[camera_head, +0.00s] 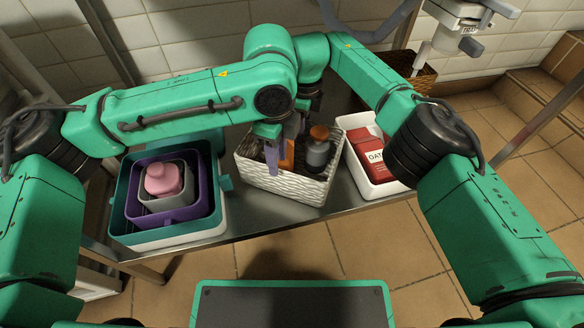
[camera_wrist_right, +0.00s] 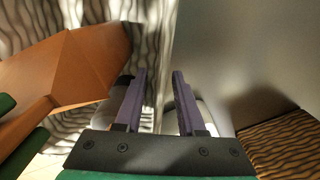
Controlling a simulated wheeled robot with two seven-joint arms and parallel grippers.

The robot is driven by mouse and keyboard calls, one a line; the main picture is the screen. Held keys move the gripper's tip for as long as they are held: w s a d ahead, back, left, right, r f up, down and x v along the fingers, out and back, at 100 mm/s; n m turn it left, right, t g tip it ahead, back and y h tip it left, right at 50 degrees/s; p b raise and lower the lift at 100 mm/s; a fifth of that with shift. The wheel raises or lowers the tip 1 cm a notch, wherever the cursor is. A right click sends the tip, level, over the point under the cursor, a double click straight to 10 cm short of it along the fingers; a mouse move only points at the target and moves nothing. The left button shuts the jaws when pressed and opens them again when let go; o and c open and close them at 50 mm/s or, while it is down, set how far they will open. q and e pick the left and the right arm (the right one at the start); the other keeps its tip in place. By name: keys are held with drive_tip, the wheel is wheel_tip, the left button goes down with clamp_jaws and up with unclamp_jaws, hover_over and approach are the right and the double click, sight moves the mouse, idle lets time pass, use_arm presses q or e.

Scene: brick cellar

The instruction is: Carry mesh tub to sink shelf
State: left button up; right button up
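The mesh tub, a white tub with a wavy woven pattern (camera_head: 292,190), stands on a metal surface in the middle of the head view. It holds an orange item (camera_head: 287,155) and a grey bottle with an orange cap (camera_head: 318,150). My left gripper (camera_head: 268,153) is low at the tub's left part; its grip is partly hidden. My right gripper is mostly hidden behind the arms in the head view. In the right wrist view its fingers (camera_wrist_right: 158,88) are apart, at the tub's wall (camera_wrist_right: 150,35), with the orange item (camera_wrist_right: 70,70) to the left. I cannot identify the sink shelf.
Nested teal, purple and grey tubs (camera_head: 125,215) with a pink item (camera_head: 164,180) stand at left. A white bin (camera_head: 375,190) with a red carton (camera_head: 368,150) is close on the right. A brown wicker basket (camera_head: 418,75) is behind. Tiled floor (camera_head: 370,245) in front is clear.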

use_arm(q)
wheel_tip(320, 180, up, 4)
drive_tip(key=shift+r, duration=0.2)
use_arm(e)
wheel_tip(320, 180, up, 12)
idle(0.5)
